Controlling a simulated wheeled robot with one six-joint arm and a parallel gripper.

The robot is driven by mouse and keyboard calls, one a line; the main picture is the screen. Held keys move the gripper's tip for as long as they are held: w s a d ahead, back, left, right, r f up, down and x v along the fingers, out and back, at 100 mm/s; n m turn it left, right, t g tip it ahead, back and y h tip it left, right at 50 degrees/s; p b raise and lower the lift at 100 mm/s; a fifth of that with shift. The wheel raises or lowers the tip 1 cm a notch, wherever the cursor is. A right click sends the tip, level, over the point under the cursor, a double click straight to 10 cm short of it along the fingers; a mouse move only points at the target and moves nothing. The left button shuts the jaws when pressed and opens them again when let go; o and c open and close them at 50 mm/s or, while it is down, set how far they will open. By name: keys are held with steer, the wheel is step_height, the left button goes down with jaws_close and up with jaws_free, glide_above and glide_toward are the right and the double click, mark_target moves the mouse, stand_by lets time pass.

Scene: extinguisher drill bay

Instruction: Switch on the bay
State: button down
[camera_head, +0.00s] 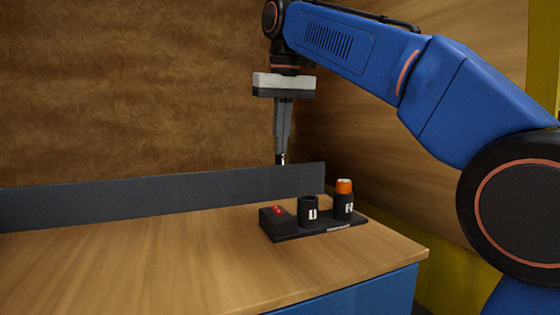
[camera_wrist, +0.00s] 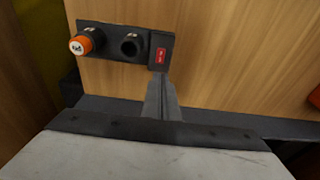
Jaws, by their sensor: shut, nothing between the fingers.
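A black switch box with a red rocker switch (camera_head: 278,210) stands at the left end of a dark base plate on the table. The red switch also shows in the wrist view (camera_wrist: 161,55), just beyond my fingertips. Beside it on the same base are an empty black cup (camera_head: 308,211) and a second black cup (camera_head: 343,206) holding an orange-topped object (camera_head: 344,186). My gripper (camera_head: 281,160) points down, shut and empty, above and behind the switch box. In the head view its tips are clear of the switch. Whether the switch is on or off is too small to tell.
The wooden table (camera_head: 130,262) is clear to the left of the base. A low grey backboard (camera_head: 130,203) runs along its rear edge.

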mark_target(275, 207)
steer(key=shift+w+a, duration=0.15)
steer(key=shift+w, duration=0.1)
steer(key=f, duration=0.4)
steer(key=w+f, duration=0.1)
steer(key=f, duration=0.4)
steer(key=w+f, duration=0.1)
steer(key=f, duration=0.3)
steer(key=shift+a+f, duration=0.35)
steer(key=shift+f, duration=0.05)
